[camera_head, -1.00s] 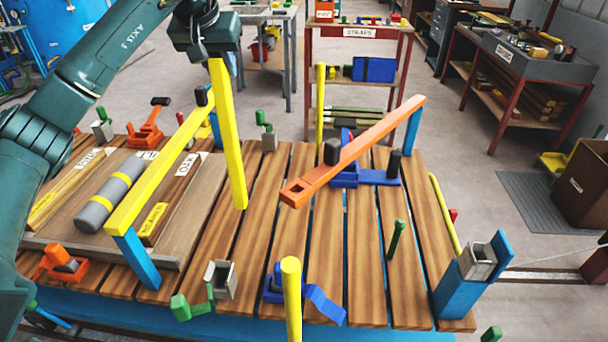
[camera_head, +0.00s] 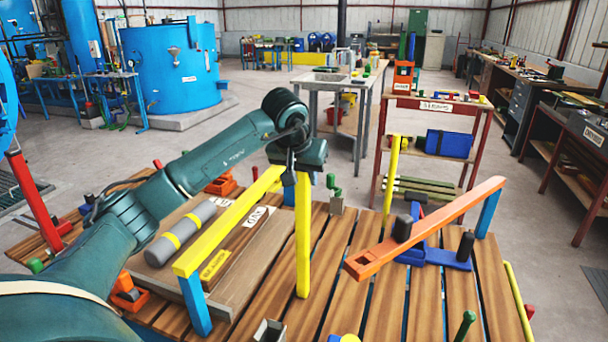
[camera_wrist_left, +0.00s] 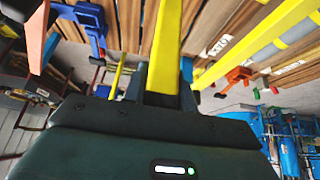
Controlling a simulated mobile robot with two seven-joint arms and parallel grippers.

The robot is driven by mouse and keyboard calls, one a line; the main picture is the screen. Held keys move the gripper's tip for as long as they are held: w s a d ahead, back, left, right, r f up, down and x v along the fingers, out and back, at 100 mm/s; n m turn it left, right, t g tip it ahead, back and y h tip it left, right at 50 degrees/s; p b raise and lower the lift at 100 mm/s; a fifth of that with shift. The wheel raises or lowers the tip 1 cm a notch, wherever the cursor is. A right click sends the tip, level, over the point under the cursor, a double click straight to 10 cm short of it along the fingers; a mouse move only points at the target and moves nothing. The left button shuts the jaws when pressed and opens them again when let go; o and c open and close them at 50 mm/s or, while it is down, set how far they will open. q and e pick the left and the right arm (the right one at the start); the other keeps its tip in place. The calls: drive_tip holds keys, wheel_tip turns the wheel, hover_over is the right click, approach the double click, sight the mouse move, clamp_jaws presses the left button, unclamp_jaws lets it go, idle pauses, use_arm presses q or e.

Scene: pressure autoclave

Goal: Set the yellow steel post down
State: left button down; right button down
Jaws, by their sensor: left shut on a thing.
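The yellow steel post (camera_head: 303,240) hangs upright from my left gripper (camera_head: 298,170), which is shut on its upper part. Its lower end is over the wooden slats of the table (camera_head: 335,285), just right of the brown board. I cannot tell whether that end touches the slats. In the left wrist view the post (camera_wrist_left: 168,45) runs away from between the fingers of my left gripper (camera_wrist_left: 165,90). My right gripper is not in view.
A yellow bar (camera_head: 230,220) on blue legs spans the board (camera_head: 240,262) with a grey cylinder (camera_head: 180,232), left of the post. An orange bar (camera_head: 425,230) slants up on the right, near a blue clamp (camera_head: 435,252). Bare slats lie between post and orange bar.

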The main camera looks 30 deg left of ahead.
use_arm(q)
drive_tip(key=c, duration=1.1)
unclamp_jaws()
drive_tip(key=shift+f, duration=0.15)
drive_tip(key=shift+s+r, duration=0.1)
drive_tip(key=shift+r, duration=0.35)
drive_tip(key=v, duration=1.1)
drive_tip(key=shift+s+r, duration=0.2)
